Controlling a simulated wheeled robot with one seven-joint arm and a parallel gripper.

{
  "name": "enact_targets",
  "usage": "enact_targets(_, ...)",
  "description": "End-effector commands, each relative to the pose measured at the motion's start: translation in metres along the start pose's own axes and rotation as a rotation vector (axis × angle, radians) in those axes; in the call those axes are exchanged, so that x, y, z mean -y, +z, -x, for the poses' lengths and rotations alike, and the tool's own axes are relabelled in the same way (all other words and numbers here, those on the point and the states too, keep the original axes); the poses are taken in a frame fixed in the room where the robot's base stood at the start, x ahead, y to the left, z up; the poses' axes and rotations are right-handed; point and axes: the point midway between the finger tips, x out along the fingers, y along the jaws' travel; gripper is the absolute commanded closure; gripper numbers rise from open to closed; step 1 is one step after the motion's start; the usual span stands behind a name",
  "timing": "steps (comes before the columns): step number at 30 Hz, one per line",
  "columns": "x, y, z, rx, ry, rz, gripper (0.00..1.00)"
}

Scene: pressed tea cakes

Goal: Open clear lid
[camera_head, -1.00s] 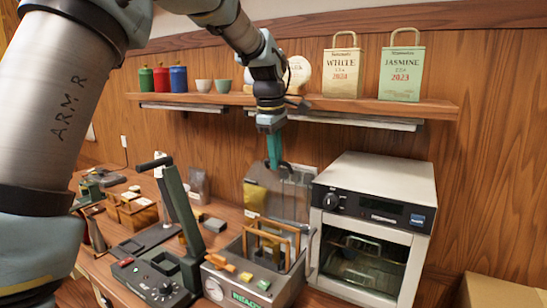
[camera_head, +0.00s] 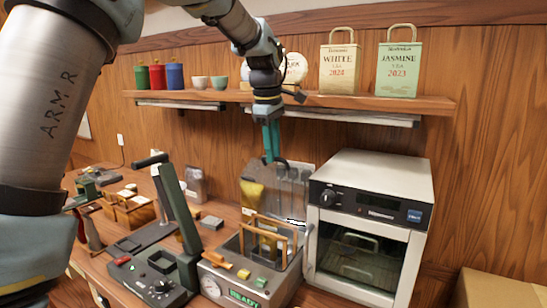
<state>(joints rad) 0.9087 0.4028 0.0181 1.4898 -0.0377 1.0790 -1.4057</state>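The clear lid (camera_head: 292,183) is a see-through panel standing roughly upright at the back of a grey metal box (camera_head: 280,287). The box has a gauge, coloured buttons and a green READY display on its front. Its top is open, and wooden frames (camera_head: 284,236) stand in it. My gripper (camera_head: 274,160) points down with teal fingers at the lid's upper edge. The fingertips overlap the lid in this view, and I cannot tell whether they touch or grip it.
A white oven (camera_head: 376,180) with a glass door stands close right of the box. A black press with a tall grey-green lever (camera_head: 178,210) stands to the left. A wooden shelf (camera_head: 300,98) with tins, cups and tea bags runs behind my arm. A yellow-labelled pouch (camera_head: 252,193) stands behind the box.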

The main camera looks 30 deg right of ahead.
Motion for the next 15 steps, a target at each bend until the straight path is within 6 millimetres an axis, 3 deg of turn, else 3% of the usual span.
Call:
enact_targets(9, 0.000, 0.000, 0.061, 0.000, 0.005, 0.000, 0.73)
enact_targets(15, 0.000, 0.001, 0.085, 0.000, 0.002, 0.000, 0.73)
